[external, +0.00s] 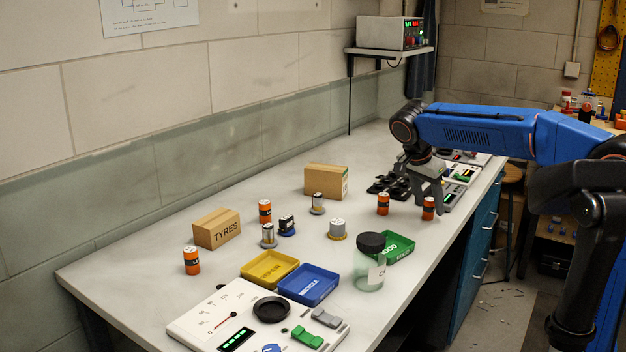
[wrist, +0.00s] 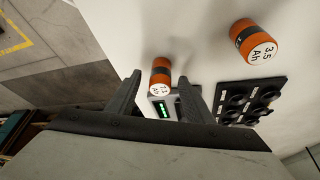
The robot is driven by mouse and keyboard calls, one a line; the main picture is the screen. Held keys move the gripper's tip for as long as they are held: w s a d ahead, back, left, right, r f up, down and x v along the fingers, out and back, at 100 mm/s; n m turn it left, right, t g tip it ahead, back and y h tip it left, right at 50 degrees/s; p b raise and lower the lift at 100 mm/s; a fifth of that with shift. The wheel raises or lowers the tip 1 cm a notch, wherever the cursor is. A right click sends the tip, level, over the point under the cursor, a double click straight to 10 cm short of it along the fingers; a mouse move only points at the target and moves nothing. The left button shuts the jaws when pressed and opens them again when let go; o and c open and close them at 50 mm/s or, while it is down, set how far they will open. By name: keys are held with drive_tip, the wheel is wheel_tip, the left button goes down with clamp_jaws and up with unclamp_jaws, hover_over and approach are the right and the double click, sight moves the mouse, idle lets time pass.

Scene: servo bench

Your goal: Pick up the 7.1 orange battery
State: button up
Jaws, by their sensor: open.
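An orange battery with a dark band (wrist: 160,76) stands in the wrist view between and beyond my fingertips; its small end label seems to read 7.1 Ah. In the external view it appears to be the battery (external: 428,209) just below my gripper (external: 430,192), near the bench's front edge. My gripper is open in the wrist view (wrist: 160,88), one finger to each side of the battery, with nothing held. A second orange battery, labelled 3.5 Ah (wrist: 252,42), stands to the right in the wrist view; it seems to be the one left of my gripper in the external view (external: 383,204).
A black holder (wrist: 248,100) lies near the batteries. Two more orange batteries (external: 265,211) (external: 191,260) stand farther left. Cardboard boxes (external: 326,181), a green tray (external: 400,246) and a lidded jar (external: 369,268) are on the bench. The bench between them is partly clear.

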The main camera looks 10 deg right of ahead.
drive_tip(key=shift+w+d+f, duration=0.1)
drive_tip(key=shift+d+f, duration=0.1)
drive_tip(key=shift+f, duration=0.4)
clamp_jaws()
